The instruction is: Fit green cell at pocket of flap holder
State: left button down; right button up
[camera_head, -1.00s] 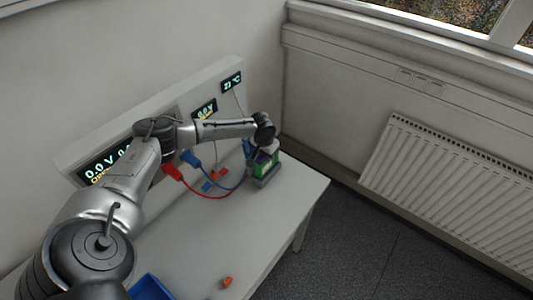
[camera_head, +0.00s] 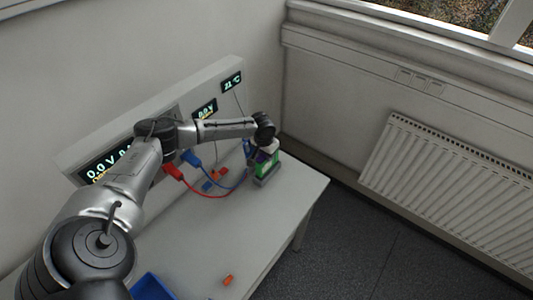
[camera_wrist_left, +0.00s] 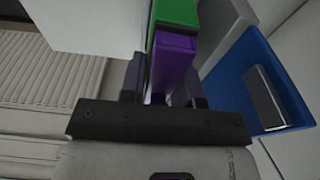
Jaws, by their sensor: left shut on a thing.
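The green cell (camera_head: 267,168) stands at the far right end of the bench in the head view, with a grey base (camera_head: 266,182) under it, apparently the flap holder. My left gripper (camera_head: 262,152) is above it, pointing down. In the left wrist view, the left gripper (camera_wrist_left: 165,88) is shut on the cell's purple end (camera_wrist_left: 173,52), and the green body (camera_wrist_left: 176,12) extends away beyond it. Whether the cell is fully seated is hidden.
Red (camera_head: 173,172) and blue (camera_head: 190,158) clips with curved cables lie left of the cell. Orange and blue pieces (camera_head: 213,178) lie behind the cables. A blue bin (camera_head: 152,287) and an orange piece (camera_head: 228,280) are near the front. The bench middle is clear.

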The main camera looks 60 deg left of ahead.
pick_arm(q)
jog(key=shift+r, duration=0.1)
jog(key=shift+f, duration=0.55)
dwell(0.3)
jog(key=shift+f, duration=0.65)
jog(key=shift+f+b, duration=0.4)
jog(key=shift+f, duration=0.3)
jog(key=shift+f, duration=0.25)
dwell(0.4)
jog(key=c, duration=0.9)
grip_release()
jog(key=shift+c, duration=0.2)
jog(key=shift+o, duration=0.8)
jog(key=shift+f, duration=0.1)
